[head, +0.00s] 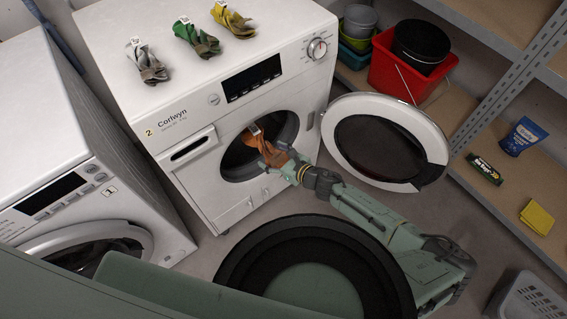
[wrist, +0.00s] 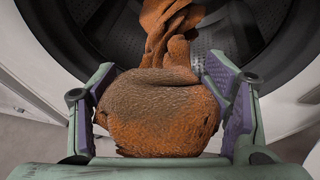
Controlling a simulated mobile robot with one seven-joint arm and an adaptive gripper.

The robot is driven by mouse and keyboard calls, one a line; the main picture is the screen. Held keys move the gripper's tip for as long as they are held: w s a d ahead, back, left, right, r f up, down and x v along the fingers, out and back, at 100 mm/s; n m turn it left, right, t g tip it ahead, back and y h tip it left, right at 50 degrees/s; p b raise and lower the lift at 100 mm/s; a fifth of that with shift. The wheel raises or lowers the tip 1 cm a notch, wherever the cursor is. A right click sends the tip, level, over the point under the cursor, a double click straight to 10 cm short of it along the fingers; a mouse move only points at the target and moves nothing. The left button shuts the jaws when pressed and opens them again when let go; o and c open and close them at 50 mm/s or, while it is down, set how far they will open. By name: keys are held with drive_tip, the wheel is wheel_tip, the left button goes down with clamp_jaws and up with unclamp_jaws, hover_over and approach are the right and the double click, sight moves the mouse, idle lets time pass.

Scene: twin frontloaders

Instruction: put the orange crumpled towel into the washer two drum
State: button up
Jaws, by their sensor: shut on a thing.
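The orange crumpled towel (wrist: 160,108) is between the fingers of my gripper (wrist: 162,110), which is shut on it. In the head view the towel (head: 262,144) is at the mouth of the washer two drum (head: 240,163), and my gripper (head: 287,163) is at the right side of that opening. In the wrist view the drum (wrist: 85,25) lies dark beyond the towel, whose far part reaches towards it. The washer two (head: 165,105) carries a yellow "2" label. Its round door (head: 428,135) stands open to the right.
A grey, a green and a yellow cloth (head: 232,20) lie on top of washer two. Washer one (head: 60,150), door shut, stands at the left. A red bucket (head: 385,75) and shelves (head: 500,30) are at the right. A grey basket (head: 525,297) is at lower right.

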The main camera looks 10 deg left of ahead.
drive_tip(key=b+x, duration=1.4)
drive_tip(key=x, duration=1)
drive_tip(key=shift+w+b, duration=0.25)
drive_tip(key=shift+b, duration=0.1)
drive_tip(key=shift+f, duration=0.15)
drive_tip(key=shift+f+b, duration=3.45)
drive_tip(key=shift+f, duration=0.05)
drive_tip(key=o, duration=1.5)
drive_tip(key=shift+r, duration=0.1)
drive_tip(key=shift+d, duration=0.1)
drive_tip(key=v, duration=1.2)
drive_tip(key=shift+s, duration=0.15)
drive_tip(key=shift+r, duration=0.1)
